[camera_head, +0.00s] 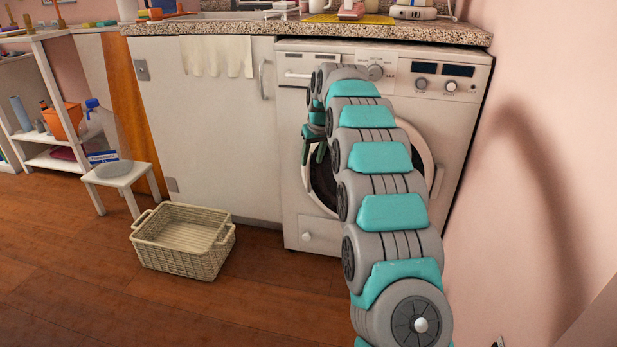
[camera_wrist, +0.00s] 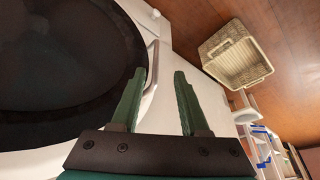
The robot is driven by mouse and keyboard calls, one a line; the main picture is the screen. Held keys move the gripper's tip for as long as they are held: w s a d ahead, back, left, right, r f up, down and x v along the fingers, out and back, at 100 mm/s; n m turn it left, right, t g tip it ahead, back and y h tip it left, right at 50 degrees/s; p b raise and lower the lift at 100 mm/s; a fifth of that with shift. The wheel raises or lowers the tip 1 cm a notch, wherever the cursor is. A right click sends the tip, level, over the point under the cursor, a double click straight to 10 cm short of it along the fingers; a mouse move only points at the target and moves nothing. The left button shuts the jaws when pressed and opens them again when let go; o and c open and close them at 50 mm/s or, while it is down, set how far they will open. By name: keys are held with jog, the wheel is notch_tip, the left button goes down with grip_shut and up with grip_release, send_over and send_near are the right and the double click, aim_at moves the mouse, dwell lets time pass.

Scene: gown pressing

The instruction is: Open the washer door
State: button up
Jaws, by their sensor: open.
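The white washer (camera_head: 462,110) stands under the counter, its round door (camera_head: 428,150) facing front and appearing shut. My arm hides much of the door. My gripper (camera_head: 313,152) is at the door's left edge, fingers pointing down. In the wrist view my gripper (camera_wrist: 159,73) is open with nothing clearly held. The dark door glass (camera_wrist: 60,55) fills the left side there. A pale bar-like handle (camera_wrist: 152,62) on the door's rim lies by the left fingertip, partly between the fingers. I cannot tell whether they touch.
A wicker basket (camera_head: 185,238) sits on the wooden floor left of the washer; it also shows in the wrist view (camera_wrist: 236,52). A white cabinet (camera_head: 215,130) adjoins the washer's left. A pink wall (camera_head: 550,150) is close on the right. A stool (camera_head: 120,175) holds a bottle (camera_head: 101,135).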

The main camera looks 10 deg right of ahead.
aim_at(309, 169)
jog(key=shift+w+d+f, duration=0.1)
jog(key=shift+w+f, duration=0.6)
jog(key=shift+w, duration=0.35)
jog(key=x, duration=0.7)
jog(key=shift+w+f+b, duration=0.15)
jog(key=shift+w+b, duration=0.05)
jog(key=shift+b, duration=0.15)
jog(key=shift+c, duration=0.2)
grip_shut()
